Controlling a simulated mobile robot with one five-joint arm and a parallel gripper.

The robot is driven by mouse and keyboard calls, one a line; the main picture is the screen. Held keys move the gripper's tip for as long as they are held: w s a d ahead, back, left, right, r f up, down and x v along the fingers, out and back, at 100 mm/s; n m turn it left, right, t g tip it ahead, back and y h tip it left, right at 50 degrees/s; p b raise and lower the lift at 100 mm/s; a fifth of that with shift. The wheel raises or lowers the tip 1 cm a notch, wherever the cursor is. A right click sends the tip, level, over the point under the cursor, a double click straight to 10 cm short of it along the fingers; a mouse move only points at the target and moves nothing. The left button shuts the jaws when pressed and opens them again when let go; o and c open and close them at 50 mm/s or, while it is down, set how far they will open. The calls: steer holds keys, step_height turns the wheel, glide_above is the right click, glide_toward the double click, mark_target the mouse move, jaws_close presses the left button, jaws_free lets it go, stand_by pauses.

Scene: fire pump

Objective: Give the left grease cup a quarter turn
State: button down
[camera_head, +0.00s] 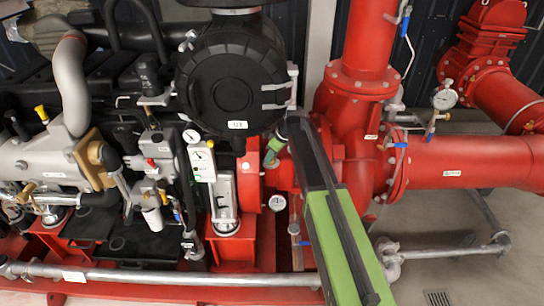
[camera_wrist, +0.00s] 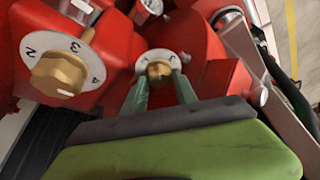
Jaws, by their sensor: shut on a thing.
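In the wrist view, a brass grease cup (camera_wrist: 158,69) with a round pale dial plate stands on a red housing in the middle. My gripper (camera_wrist: 160,80) has its two grey-green fingers on either side of this cup, shut on it. Another, larger-looking brass grease cup (camera_wrist: 58,74) on a pale plate marked 2, 3 and 4 sits to the left, clear of the fingers. In the head view, my gripper (camera_head: 273,150) reaches the red pump housing beside the black round cover; the cups are too small or hidden there.
The red pump body (camera_head: 345,115) and its outlet pipe (camera_head: 460,174) stand to the right of my arm. A grey pipe (camera_head: 160,275) runs along the front. Bare floor shows at lower right.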

steer(key=shift+s+m+t+h, duration=0.1)
steer(key=shift+m+t+h, duration=0.2)
steer(key=shift+m, duration=0.8)
steer(key=c, duration=1)
jaws_free()
steer(key=shift+o, duration=0.2)
steer(key=p+v, duration=0.7)
steer(key=shift+r, duration=0.25)
